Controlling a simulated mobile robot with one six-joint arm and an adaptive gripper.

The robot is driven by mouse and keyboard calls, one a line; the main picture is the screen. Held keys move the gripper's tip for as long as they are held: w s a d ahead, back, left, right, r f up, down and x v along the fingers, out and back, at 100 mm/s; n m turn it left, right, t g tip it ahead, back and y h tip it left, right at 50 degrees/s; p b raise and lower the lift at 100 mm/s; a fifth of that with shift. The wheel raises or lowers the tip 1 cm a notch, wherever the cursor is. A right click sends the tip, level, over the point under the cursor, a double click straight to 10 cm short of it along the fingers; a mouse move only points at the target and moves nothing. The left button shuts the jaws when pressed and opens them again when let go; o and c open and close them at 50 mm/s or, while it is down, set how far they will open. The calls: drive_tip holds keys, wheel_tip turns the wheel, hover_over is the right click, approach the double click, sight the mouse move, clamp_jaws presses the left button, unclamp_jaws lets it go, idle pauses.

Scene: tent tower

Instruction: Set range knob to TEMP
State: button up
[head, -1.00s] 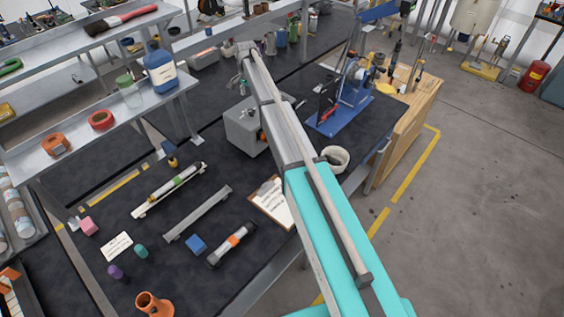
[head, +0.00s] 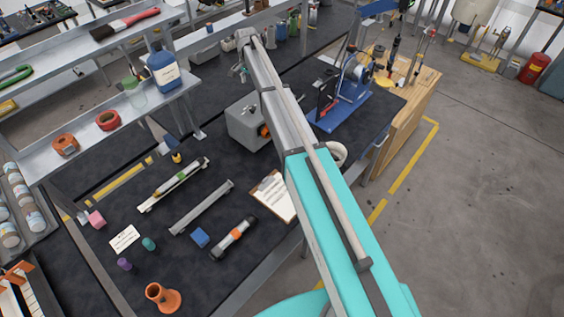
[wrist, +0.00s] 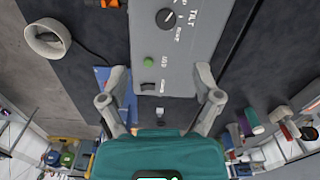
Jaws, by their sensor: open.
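A grey control box (head: 248,126) stands on the dark bench in the head view, beside my arm. A green button or lamp (wrist: 148,62) and a dark rocker switch (wrist: 148,88) are on the same panel. I cannot make out the word TEMP. My gripper (wrist: 160,70) is open and empty, its fingers apart over the switch end of the panel, with the knob beyond the fingertips.
A blue stand (head: 342,105) is to the box's right, and a clipboard (head: 272,196) lies in front. A white cup-like ring (wrist: 48,38) with a dark cable is at the wrist view's upper left. A shelf (head: 160,100) with bottle and tape rolls is at left.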

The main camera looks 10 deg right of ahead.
drive_tip(key=s+d+f+n+b, duration=0.2)
drive_tip(key=s+f+b, duration=0.3)
drive_tip(key=s, duration=0.5)
drive_tip(key=s+d+f+n+b, duration=0.2)
drive_tip(key=s+f+b, duration=0.3)
drive_tip(key=s, duration=0.4)
drive_tip(key=s+d+f+n+b, duration=0.2)
drive_tip(key=s+f+b, duration=0.4)
drive_tip(key=s, duration=0.4)
drive_tip(key=shift+s+f, duration=0.2)
drive_tip(key=shift+s, duration=0.15)
drive_tip(key=shift+d, duration=0.1)
drive_tip(key=s+d+f+n+b, duration=0.1)
drive_tip(key=s+f+n+b, duration=0.1)
drive_tip(key=s, duration=1)
drive_tip(key=shift+d+f+n+b, duration=0.25)
drive_tip(key=shift+f+n+b, duration=0.05)
drive_tip(key=shift+n, duration=0.2)
idle(1.0)
